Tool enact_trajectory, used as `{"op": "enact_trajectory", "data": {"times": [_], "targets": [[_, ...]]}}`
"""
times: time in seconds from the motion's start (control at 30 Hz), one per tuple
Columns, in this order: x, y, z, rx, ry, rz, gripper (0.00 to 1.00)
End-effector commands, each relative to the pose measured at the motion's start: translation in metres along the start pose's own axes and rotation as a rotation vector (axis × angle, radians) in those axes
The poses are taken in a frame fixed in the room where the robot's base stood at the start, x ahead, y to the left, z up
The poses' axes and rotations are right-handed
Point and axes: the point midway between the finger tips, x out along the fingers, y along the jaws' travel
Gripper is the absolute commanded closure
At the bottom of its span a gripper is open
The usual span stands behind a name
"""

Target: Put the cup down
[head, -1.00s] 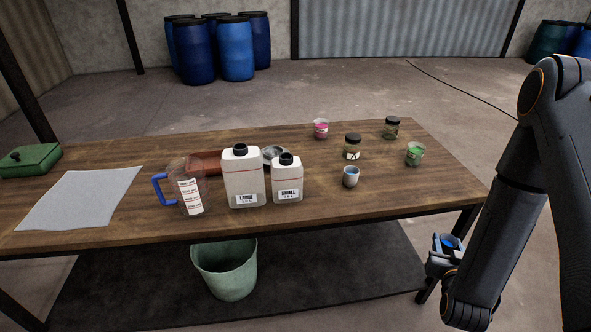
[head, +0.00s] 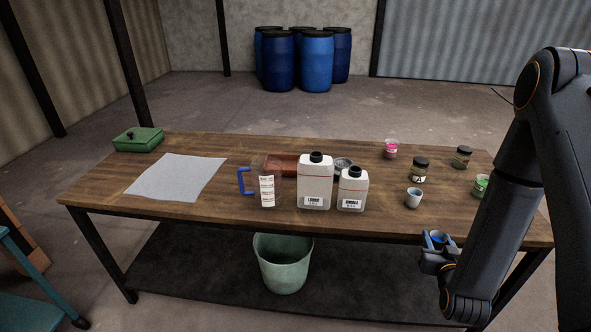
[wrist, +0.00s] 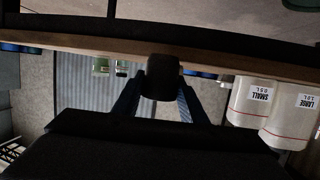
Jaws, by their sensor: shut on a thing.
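My gripper (head: 437,243) is shut on a small cup (head: 436,236) with blue inside, which looks upright. In the head view they are in front of the table's front edge, at the right, off the tabletop. In the wrist view the cup (wrist: 162,78) is a dark shape between my two fingers, and its contents are hidden there. The wooden table (head: 236,218) has bare wood along its front. A pale cup (head: 413,199) with blue inside, a pink cup (head: 391,150) and a green cup (head: 480,187) stand on its right part.
Two dark-lidded jars (head: 419,170) (head: 461,157) stand among the cups. A large jug (head: 314,185), a small jug (head: 352,190) and a blue-handled measuring pitcher (head: 266,186) stand mid-table. A grey sheet (head: 177,177) and a green box (head: 138,140) are at left. A bucket (head: 283,263) sits below.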

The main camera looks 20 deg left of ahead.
Motion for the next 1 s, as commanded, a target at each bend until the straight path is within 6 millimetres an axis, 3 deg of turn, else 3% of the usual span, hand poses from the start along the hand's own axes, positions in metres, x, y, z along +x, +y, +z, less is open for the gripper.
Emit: {"op": "enact_trajectory", "data": {"times": [0.17, 0.43, 0.67, 1.0], "targets": [[0.022, 0.004, -0.05, -0.03, 0.008, -0.089, 0.85], [0.069, 0.009, -0.157, -0.104, 0.008, -0.301, 0.84], [0.091, 0.009, -0.205, -0.134, 0.003, -0.409, 0.85], [0.11, 0.009, -0.247, -0.16, 0.002, -0.5, 0.85]]}}
